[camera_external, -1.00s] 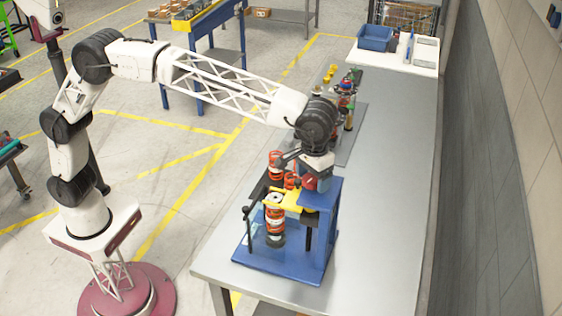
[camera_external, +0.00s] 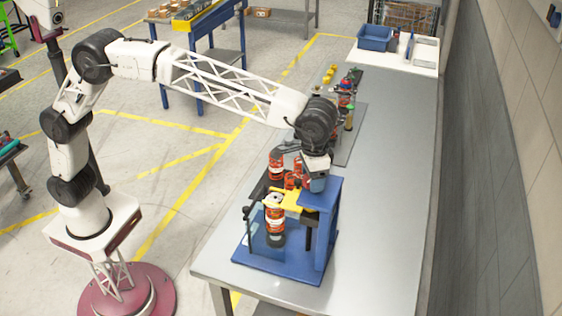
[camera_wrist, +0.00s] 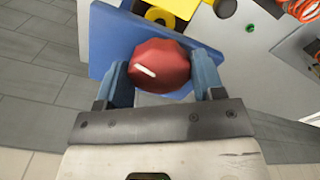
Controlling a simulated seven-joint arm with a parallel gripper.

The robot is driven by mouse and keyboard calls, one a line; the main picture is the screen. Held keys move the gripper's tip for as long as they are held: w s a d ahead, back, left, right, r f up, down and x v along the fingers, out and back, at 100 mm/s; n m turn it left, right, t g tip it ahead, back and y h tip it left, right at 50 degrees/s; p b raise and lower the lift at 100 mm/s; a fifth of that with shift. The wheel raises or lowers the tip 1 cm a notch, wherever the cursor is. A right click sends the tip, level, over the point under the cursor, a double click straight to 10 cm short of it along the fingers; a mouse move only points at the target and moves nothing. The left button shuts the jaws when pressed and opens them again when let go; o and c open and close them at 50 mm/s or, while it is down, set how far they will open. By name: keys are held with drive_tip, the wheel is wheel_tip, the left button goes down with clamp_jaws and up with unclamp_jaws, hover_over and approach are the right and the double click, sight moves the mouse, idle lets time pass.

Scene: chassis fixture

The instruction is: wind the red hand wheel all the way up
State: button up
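The red hand wheel (camera_wrist: 158,66) is a faceted knob with a white mark on its face, beside a blue plate (camera_wrist: 108,42) of the fixture. My gripper (camera_wrist: 161,76) is at the wheel, with one blue finger on each side. Both fingers appear to touch its rim, so it looks shut on the wheel. In the external view my gripper (camera_external: 316,184) points down at the top of the blue fixture (camera_external: 327,235), and it hides the wheel there. A yellow clamp piece (camera_external: 285,201) sits beside it, above a red coil-spring part (camera_external: 275,220).
The fixture stands on a grey bench (camera_external: 385,165). More orange springs (camera_external: 276,162) and small coloured parts (camera_external: 346,88) stand behind it. A blue bin (camera_external: 376,37) is at the far end. The bench's right side is clear.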

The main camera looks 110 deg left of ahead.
drive_tip(key=c, duration=0.5)
drive_tip(key=shift+o, duration=0.2)
drive_tip(key=shift+n, duration=0.3)
drive_tip(key=n, duration=0.9)
drive_tip(key=shift+n, duration=0.3)
drive_tip(key=n, duration=0.5)
drive_tip(key=shift+n, duration=1.1)
drive_tip(key=shift+n, duration=2.3)
